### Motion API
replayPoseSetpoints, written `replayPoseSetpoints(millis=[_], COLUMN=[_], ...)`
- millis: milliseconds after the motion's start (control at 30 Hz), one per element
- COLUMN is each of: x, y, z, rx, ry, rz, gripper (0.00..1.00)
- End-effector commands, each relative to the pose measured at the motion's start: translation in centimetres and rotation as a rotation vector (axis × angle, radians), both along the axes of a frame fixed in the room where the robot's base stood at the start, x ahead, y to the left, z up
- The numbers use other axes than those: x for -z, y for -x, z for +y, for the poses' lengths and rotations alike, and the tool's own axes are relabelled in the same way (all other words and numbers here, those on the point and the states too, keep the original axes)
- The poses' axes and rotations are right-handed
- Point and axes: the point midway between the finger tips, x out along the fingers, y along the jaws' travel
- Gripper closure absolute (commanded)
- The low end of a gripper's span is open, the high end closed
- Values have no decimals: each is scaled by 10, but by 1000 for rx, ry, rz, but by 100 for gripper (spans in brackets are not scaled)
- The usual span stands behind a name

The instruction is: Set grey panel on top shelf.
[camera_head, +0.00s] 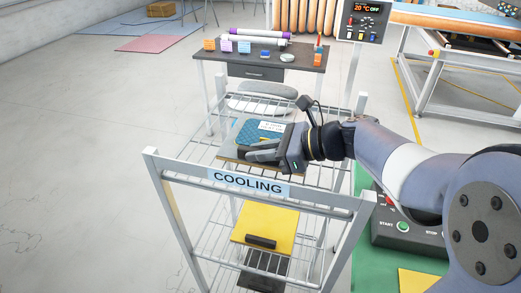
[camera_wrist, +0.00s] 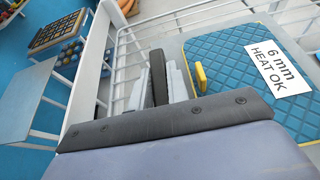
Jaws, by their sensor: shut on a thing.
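The grey panel (camera_wrist: 192,48) carries a blue quilted pad (camera_wrist: 240,58) with a yellow tab and a white label reading "6 mm HEAT OK". In the head view the pad (camera_head: 246,132) and a thin edge of the panel (camera_head: 228,154) show at the level of the top shelf (camera_head: 318,176) of the COOLING rack. My gripper (camera_head: 256,151) reaches in from the right over the panel. In the wrist view my gripper (camera_wrist: 170,78) is shut on the panel's dark upright handle (camera_wrist: 157,76). I cannot tell whether the panel touches the shelf wires.
A yellow panel (camera_head: 262,224) with a dark handle lies on a lower shelf. The rack's front rail bears the COOLING sign (camera_head: 248,184). A table (camera_head: 262,62) with small items stands behind. A START/STOP control box (camera_head: 400,228) is at right.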

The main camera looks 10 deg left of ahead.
Motion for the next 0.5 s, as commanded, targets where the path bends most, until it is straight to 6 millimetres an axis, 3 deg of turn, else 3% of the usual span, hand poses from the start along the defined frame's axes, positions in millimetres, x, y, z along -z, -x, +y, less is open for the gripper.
replayPoseSetpoints(millis=[33, 67, 300, 500], x=[2, 2, 1, 1], y=[0, 0, 0, 0], z=[0, 0, 0, 0], rx=[0, 0, 0, 0], ry=[-1, 0, 0, 0], rz=[0, 1, 1, 1], gripper=[100, 81, 62, 62])
